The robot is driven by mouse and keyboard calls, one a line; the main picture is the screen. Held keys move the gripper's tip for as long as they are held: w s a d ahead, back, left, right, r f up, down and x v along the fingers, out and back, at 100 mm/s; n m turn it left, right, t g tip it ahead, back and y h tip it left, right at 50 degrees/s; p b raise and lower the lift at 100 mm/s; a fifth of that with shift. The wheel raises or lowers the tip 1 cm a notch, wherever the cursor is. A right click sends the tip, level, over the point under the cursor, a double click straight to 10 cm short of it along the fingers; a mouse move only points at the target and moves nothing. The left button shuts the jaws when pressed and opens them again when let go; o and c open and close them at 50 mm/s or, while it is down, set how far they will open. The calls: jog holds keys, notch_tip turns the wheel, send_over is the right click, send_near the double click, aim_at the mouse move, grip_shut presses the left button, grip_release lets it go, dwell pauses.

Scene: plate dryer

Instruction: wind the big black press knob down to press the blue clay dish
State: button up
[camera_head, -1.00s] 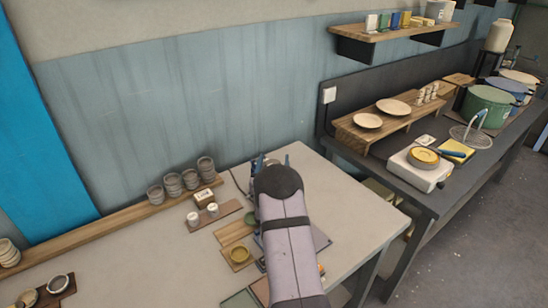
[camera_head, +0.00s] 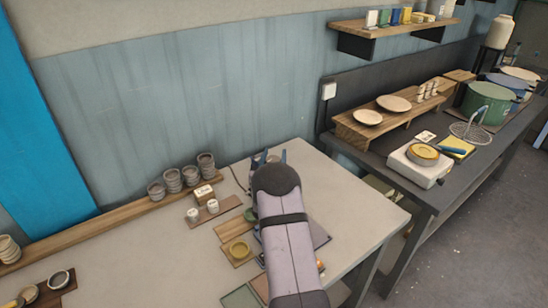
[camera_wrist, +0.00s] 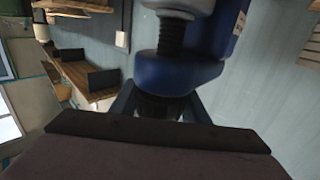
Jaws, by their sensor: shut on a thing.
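In the wrist view the big black press knob (camera_wrist: 160,106) shows dark and partly hidden between the two fingers of my gripper (camera_wrist: 158,98). My gripper is shut on it. The blue press (camera_wrist: 178,74) with its dark threaded screw (camera_wrist: 172,38) fills the upper middle of that view. In the head view my arm covers most of the press and the knob. The blue clay dish cannot be seen in either view.
Two small cups (camera_head: 203,211) and several grey cups (camera_head: 181,178) stand farther left. The table right of my arm is mostly clear.

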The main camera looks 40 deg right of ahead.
jog(key=shift+s+d+m+g+h+b, duration=0.1)
jog(key=shift+d+m+g+h+b, duration=0.05)
jog(key=shift+m+g+h+b, duration=0.8)
jog(key=shift+s+d+m+g+h+b, duration=0.2)
jog(key=shift+m+g+h+b, duration=0.2)
jog(key=shift+g, duration=0.25)
jog(key=shift+r, duration=0.1)
jog(key=o, duration=1.1)
jog(key=shift+c, duration=0.2)
jog(key=shift+a, duration=0.1)
